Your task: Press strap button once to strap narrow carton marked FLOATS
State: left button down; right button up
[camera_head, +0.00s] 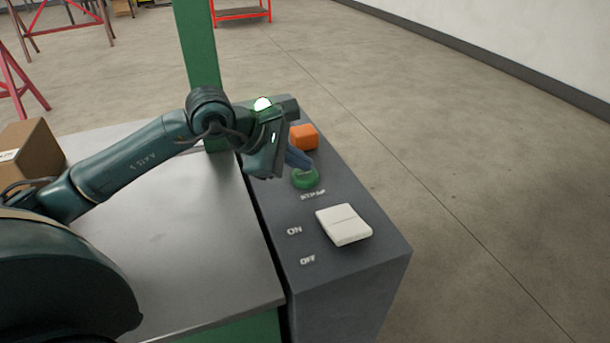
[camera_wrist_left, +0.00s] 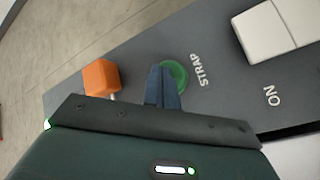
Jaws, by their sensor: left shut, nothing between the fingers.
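The green strap button (camera_head: 306,179) is on the dark control panel, above the printed word STRAP. It also shows in the left wrist view (camera_wrist_left: 174,74), partly covered by my fingers. My left gripper (camera_head: 304,162) is shut and empty, its blue fingertips over the button's edge. I cannot tell whether they touch it. A brown carton (camera_head: 34,146) with a white label stands on the left of the metal table; the label is not readable. My right gripper is not in view.
The dark panel (camera_head: 345,272) also carries a white rocker switch (camera_head: 344,225) beside ON and OFF, and an orange block-shaped control (camera_head: 304,137) behind the button. A green post (camera_head: 196,45) rises behind my arm. The steel tabletop (camera_head: 190,245) is clear in the middle.

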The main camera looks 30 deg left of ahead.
aim_at(299, 175)
pick_arm(q)
jog(key=shift+f+b, duration=0.55)
jog(key=shift+b, duration=0.1)
dwell(0.7)
dwell(0.3)
jog(key=shift+r+p, duration=0.55)
jog(key=shift+r, duration=0.45)
jog(key=shift+r+p, duration=1.5)
jog(key=shift+r, duration=1)
